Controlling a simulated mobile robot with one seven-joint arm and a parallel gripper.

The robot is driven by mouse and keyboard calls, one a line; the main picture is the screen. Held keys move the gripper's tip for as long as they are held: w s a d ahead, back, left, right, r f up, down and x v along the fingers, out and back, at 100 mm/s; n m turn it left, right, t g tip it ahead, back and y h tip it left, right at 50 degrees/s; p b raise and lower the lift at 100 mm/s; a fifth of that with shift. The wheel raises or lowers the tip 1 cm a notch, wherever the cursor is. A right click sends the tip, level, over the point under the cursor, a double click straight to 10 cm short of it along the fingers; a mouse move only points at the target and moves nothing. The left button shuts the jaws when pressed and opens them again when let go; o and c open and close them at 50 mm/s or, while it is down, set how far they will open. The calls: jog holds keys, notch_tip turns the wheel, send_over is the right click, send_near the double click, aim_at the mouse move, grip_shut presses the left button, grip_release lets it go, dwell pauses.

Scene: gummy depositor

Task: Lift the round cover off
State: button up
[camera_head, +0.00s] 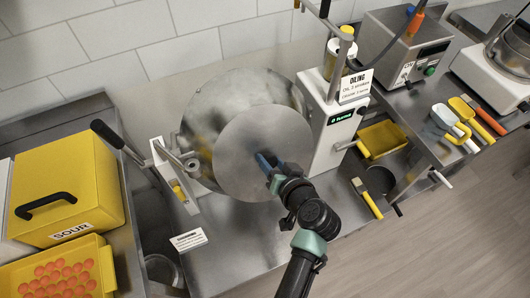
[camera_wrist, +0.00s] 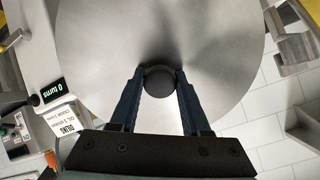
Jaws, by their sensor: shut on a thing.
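The round cover (camera_head: 245,145) is a flat grey metal disc in front of the larger metal drum (camera_head: 215,105) in the head view. In the wrist view the cover (camera_wrist: 110,40) fills most of the upper picture. A dark round knob (camera_wrist: 159,81) stands at its middle. My gripper (camera_wrist: 159,88) is shut on the knob, with a blue finger on each side of it. In the head view my gripper (camera_head: 266,162) reaches the cover from the lower right. Much of the drum's front is hidden behind the cover, and I cannot tell whether the two touch.
A white housing with a "0 turns" display (camera_head: 341,117) stands right of the drum. A yellow tray (camera_head: 383,138) and a yellow-handled brush (camera_head: 366,197) lie farther right. A yellow SOUR box (camera_head: 70,187) and a tray of red gummies (camera_head: 58,270) are at left.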

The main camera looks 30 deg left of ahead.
grip_shut()
jog(key=shift+r, duration=0.1)
jog(key=shift+d+r, duration=0.15)
jog(key=shift+p+v, duration=0.6)
jog(key=shift+v, duration=0.35)
jog(key=shift+s, duration=0.1)
jog(key=p+v, duration=0.2)
jog(key=v, duration=0.3)
